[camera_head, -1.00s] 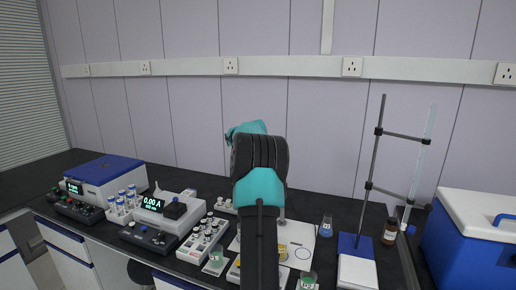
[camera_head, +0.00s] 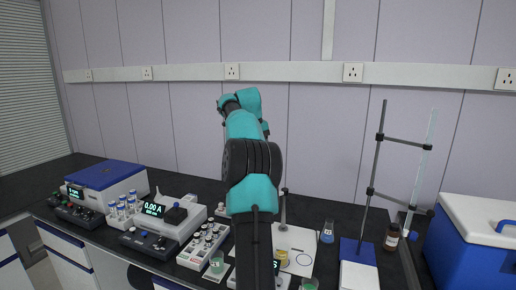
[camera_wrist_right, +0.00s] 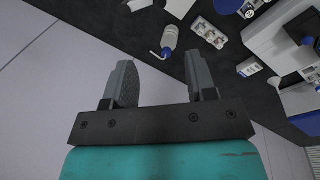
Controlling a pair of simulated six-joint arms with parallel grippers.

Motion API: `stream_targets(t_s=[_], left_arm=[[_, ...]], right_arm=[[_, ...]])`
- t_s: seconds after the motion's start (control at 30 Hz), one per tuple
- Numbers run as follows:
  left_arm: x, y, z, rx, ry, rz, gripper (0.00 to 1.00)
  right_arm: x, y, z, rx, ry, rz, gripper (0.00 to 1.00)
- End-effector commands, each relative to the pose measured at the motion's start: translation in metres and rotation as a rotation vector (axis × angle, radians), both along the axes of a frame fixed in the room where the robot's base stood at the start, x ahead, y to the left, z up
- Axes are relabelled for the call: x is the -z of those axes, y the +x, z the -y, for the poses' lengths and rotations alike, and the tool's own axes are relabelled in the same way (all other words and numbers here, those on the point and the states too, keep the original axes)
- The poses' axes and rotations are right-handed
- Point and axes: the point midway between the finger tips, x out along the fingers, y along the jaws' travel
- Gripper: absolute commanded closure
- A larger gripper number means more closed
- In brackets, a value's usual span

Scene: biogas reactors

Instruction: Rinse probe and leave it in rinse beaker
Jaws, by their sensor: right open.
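My right gripper (camera_wrist_right: 160,62) is open in the right wrist view, with nothing between its fingers. A white wash bottle (camera_wrist_right: 169,38) with a bent spout shows beyond the fingers, apart from them. In the head view my arm covers the middle of the bench and the right gripper cannot be made out. I cannot tell which is the rinse beaker. The probe cannot be made out. My left gripper is not in view.
A vial rack (camera_head: 203,246), power supply (camera_head: 168,212) and blue-topped box (camera_head: 106,178) are at left.

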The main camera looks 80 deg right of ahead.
Motion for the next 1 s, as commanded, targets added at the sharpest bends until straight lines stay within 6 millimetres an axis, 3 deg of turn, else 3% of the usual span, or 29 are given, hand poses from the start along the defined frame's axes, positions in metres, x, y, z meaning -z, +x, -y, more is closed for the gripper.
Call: stream_targets(t_s=[0.17,0.3,0.37,0.57,0.8,1.0], left_arm=[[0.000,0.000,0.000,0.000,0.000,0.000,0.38],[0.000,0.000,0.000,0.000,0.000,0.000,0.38],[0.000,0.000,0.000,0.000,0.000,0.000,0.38],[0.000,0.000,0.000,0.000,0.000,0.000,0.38],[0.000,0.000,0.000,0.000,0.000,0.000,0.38],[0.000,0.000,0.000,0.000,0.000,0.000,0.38]], right_arm=[[0.000,0.000,0.000,0.000,0.000,0.000,0.49],[0.003,-0.001,0.000,0.012,0.008,0.008,0.38],[0.008,-0.003,-0.001,0.032,0.024,0.020,0.38],[0.046,-0.017,-0.009,0.210,0.158,0.130,0.38],[0.098,-0.034,-0.029,0.552,0.407,0.315,0.38],[0.124,-0.046,-0.045,0.843,0.632,0.455,0.38]])
